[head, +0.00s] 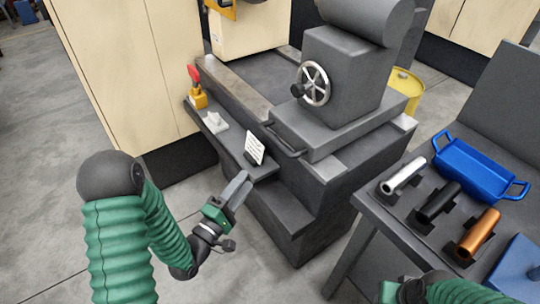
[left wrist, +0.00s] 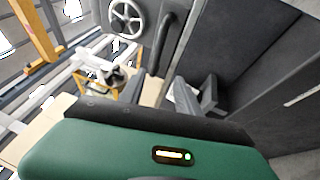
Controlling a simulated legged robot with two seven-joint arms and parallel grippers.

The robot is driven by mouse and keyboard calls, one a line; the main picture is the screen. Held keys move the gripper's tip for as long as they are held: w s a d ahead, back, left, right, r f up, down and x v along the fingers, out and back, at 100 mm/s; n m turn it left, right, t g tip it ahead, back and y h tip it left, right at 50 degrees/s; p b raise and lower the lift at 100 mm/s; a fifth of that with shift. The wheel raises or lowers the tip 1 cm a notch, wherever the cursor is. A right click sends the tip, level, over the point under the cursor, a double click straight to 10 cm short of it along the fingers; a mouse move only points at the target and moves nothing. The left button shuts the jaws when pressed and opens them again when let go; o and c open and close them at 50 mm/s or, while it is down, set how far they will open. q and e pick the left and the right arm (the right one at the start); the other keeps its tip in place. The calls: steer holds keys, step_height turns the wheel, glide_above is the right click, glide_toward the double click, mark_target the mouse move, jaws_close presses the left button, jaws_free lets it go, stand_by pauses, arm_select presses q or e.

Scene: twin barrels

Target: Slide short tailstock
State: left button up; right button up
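The tailstock (head: 345,75) is a grey block with a round top, on the grey bed of the lathe. A spoked handwheel (head: 314,84) is on its face and also shows in the left wrist view (left wrist: 126,18). A dark bar handle (head: 284,141) sits low on the front of its base; it also shows in the left wrist view (left wrist: 165,42). My left gripper (head: 241,187) is below and left of that handle, apart from it. Its fingers (left wrist: 160,92) look parted with nothing between them. My right gripper (head: 412,291) is partly cut off at the bottom edge; its fingers are unclear.
On the right, a dark table holds a blue tray (head: 475,167) and silver, black and orange cylinders (head: 478,232) on stands. Floor left of the lathe is clear.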

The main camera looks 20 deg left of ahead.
arm_select(q)
glide_toward(276, 143)
steer(key=f+x, duration=0.1)
steer(key=x, duration=0.4)
steer(key=a+b+x, duration=0.1)
steer(key=x, duration=0.4)
steer(key=shift+w+a, duration=0.25)
steer(key=shift+w, duration=0.4)
steer(key=shift+w+d, duration=0.15)
steer(key=shift+d, duration=0.1)
steer(key=shift+d+r, duration=0.15)
steer(key=shift+d, duration=0.25)
steer(key=shift+c, duration=0.7)
steer(key=shift+a, duration=0.35)
steer(key=c, duration=0.7)
jaws_close()
arm_select(e)
steer(key=shift+d+f, duration=0.6)
steer(key=shift+f, duration=0.1)
arm_select(q)
steer(key=shift+d+f, duration=0.2)
steer(key=shift+f, duration=0.1)
